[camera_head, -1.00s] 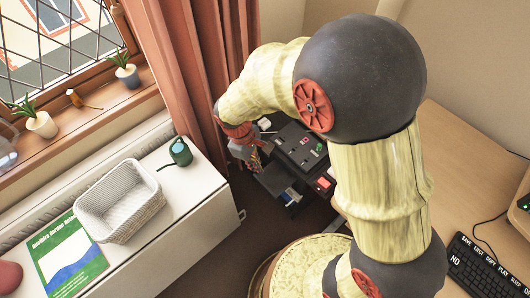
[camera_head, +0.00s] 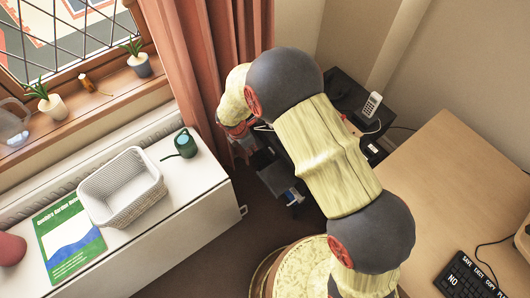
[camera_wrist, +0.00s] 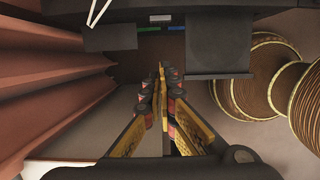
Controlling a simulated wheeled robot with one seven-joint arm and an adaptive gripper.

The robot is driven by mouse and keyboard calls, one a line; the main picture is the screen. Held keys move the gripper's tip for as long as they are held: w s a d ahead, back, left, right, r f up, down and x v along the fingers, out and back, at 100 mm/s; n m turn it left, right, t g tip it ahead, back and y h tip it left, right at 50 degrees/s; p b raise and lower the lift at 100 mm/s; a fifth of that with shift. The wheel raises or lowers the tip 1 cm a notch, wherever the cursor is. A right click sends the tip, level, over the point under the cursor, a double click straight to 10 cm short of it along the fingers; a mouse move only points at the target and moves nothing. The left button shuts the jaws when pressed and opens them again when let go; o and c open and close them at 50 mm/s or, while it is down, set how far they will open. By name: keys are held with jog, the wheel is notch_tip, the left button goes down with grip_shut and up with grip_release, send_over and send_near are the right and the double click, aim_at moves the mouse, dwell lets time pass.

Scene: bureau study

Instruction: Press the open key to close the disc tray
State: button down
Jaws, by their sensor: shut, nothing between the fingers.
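My gripper (camera_wrist: 163,72) is shut and empty in the wrist view, its fingertips just short of a dark unit's front. In the head view my arm covers most of the unit and the gripper. A flat dark panel (camera_wrist: 218,62) juts out at the right of the unit in the wrist view, and a smaller dark panel (camera_wrist: 110,38) juts out at the left. I cannot tell which is the disc tray. Between them are green (camera_wrist: 150,29) and blue (camera_wrist: 177,28) strips. The open key cannot be made out in either view. The head view shows a dark protruding part (camera_head: 273,178) below my arm.
A red-brown curtain (camera_head: 190,80) hangs close left of my gripper. A white cabinet (camera_head: 190,205) holds a basket (camera_head: 122,190) and a green watering can (camera_head: 183,145). A phone (camera_head: 371,105) stands behind my arm. A wooden desk (camera_head: 460,190) is on the right.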

aim_at(272, 151)
jog(key=shift+f, duration=0.15)
jog(key=w+d+f+b, duration=0.3)
jog(key=d+f+b, duration=0.2)
jog(key=f, duration=0.4)
jog(key=shift+w+d+f+b, duration=0.15)
jog(key=shift+w+f+b, duration=0.05)
jog(key=shift+w+b, duration=0.1)
jog(key=shift+d, duration=0.1)
dwell(0.3)
